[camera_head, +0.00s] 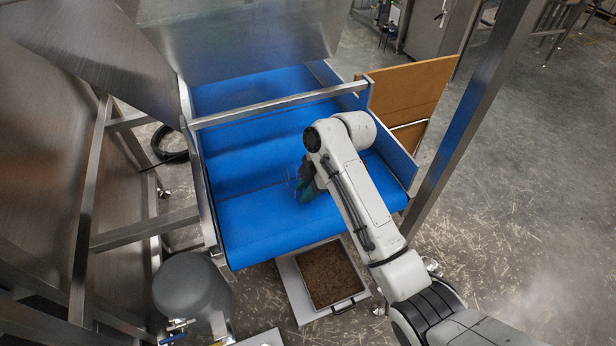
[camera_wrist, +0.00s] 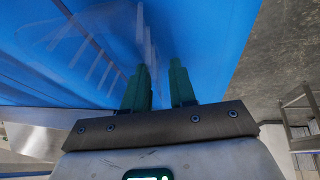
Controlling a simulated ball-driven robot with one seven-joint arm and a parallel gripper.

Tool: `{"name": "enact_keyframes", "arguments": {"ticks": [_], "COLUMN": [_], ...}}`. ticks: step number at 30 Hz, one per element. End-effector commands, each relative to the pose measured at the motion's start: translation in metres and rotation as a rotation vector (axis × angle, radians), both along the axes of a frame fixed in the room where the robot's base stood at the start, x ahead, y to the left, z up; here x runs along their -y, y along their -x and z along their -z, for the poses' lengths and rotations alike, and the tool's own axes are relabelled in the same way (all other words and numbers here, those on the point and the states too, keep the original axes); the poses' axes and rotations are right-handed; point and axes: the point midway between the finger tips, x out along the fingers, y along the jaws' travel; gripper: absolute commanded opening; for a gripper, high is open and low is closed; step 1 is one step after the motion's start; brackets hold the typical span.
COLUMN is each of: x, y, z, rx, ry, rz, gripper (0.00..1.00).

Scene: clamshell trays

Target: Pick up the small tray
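The small tray (camera_wrist: 92,42) is a clear, see-through clamshell with ribbed walls. In the wrist view it lies over the blue belt, ahead of my fingers and mostly to their left. One clear wall reaches close to the left fingertip; I cannot tell whether it touches. In the head view the tray (camera_head: 292,181) is a faint outline just left of my gripper (camera_head: 307,190), partly hidden by it. My gripper (camera_wrist: 160,70) has green fingers, which stand apart with a gap between them. I see nothing clamped in that gap.
The blue conveyor belt (camera_head: 250,215) has raised side walls and a metal bar (camera_head: 270,106) across it. A brown-filled bin (camera_head: 328,275) stands below its front edge. A grey tank (camera_head: 190,285) is at the lower left, and a metal post (camera_head: 480,105) rises at the right.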

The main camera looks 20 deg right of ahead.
Motion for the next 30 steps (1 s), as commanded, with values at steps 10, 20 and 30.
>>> {"name": "enact_keyframes", "arguments": {"ticks": [10,20,30], "x": [-0.0020,-0.0019,-0.0019], "y": [-0.0009,-0.0008,-0.0009], "z": [0.0052,0.0049,0.0022], "rx": [0.001,0.001,0.001], "ry": [0.000,0.000,0.000], "rz": [0.000,0.000,0.000], "gripper": [0.22,0.00,0.00]}}
